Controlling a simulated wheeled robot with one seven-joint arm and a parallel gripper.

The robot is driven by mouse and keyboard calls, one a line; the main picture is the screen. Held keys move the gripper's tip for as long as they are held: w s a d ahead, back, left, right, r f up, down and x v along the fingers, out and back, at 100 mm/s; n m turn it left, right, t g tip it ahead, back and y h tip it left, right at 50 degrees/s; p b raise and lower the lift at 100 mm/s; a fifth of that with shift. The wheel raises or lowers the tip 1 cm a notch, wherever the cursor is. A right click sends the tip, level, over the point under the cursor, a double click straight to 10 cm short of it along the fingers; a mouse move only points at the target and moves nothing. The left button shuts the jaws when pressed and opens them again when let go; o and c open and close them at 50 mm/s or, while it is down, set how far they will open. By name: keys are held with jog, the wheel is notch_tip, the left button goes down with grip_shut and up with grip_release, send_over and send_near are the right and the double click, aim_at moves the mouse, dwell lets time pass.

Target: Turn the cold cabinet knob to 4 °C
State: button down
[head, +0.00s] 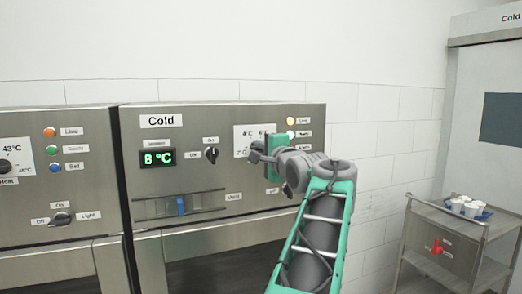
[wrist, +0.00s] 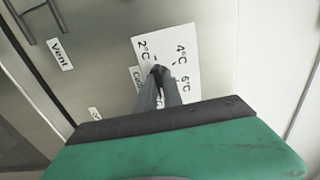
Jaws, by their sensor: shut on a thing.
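The cold cabinet panel (head: 215,125) has a white dial plate (head: 241,131), partly hidden by my gripper in the head view. My gripper (head: 257,150) is at the dial, shut on the cold cabinet knob. In the wrist view the gripper (wrist: 159,80) has its fingers at the dark knob (wrist: 158,70) in the middle of the dial plate (wrist: 180,36). The plate is marked 2 °C, 4 °C and 6 °C. The knob is mostly hidden by the fingers, so I cannot tell which mark it points to. The green display (head: 158,158) appears to read 8 °C.
The panel also holds an on/off switch (head: 211,155), a vent slider (head: 181,206) and lamps (head: 290,121) right of the dial. A hot cabinet panel (head: 85,150) adjoins on the left. A cart (head: 450,245) with cups (head: 470,208) stands at the right.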

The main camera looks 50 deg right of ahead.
jog(key=shift+n, duration=0.3)
dwell(0.4)
jog(key=n+b, duration=1)
jog(key=n, duration=1.3)
jog(key=shift+f, duration=0.1)
dwell(0.4)
jog(key=c, duration=1.5)
grip_release()
